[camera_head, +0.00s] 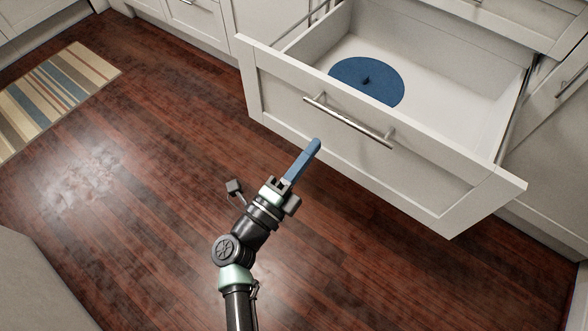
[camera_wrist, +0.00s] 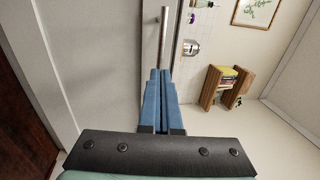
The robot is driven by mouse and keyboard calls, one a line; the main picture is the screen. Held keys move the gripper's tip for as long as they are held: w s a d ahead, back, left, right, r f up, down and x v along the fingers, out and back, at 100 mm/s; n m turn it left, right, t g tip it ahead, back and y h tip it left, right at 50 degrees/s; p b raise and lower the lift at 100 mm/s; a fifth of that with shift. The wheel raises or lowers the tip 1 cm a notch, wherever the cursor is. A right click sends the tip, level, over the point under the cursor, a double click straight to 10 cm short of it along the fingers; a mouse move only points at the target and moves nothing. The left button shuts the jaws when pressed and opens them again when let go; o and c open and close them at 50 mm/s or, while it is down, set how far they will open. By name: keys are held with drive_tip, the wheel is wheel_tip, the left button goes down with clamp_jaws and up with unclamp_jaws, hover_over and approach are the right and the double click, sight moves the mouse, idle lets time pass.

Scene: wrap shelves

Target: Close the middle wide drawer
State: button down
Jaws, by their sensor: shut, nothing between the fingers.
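The wide white drawer (camera_head: 280,97) is pulled far out in the head view, with a bar handle (camera_head: 348,122) across its front. A round blue lid-like thing (camera_head: 366,80) with a small knob lies inside it. My gripper (camera_head: 316,144) has long blue fingers, shut and empty, just in front of the drawer front and below the left part of the handle. In the wrist view my gripper (camera_wrist: 160,72) points toward the drawer front (camera_wrist: 95,60), and the handle (camera_wrist: 164,35) shows just beyond the fingertips. I cannot tell whether the fingertips touch the front.
A closed drawer front (camera_head: 500,15) is above the open one. White cabinets (camera_head: 190,25) line the back. A striped rug (camera_head: 55,95) lies on the wood floor at left. The floor (camera_head: 150,200) around my arm is clear.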

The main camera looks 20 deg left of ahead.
drive_tip(key=b+x, duration=0.1)
drive_tip(key=x, duration=0.4)
drive_tip(key=shift+w+d, duration=0.1)
drive_tip(key=shift+w, duration=0.25)
drive_tip(key=shift+w, duration=0.15)
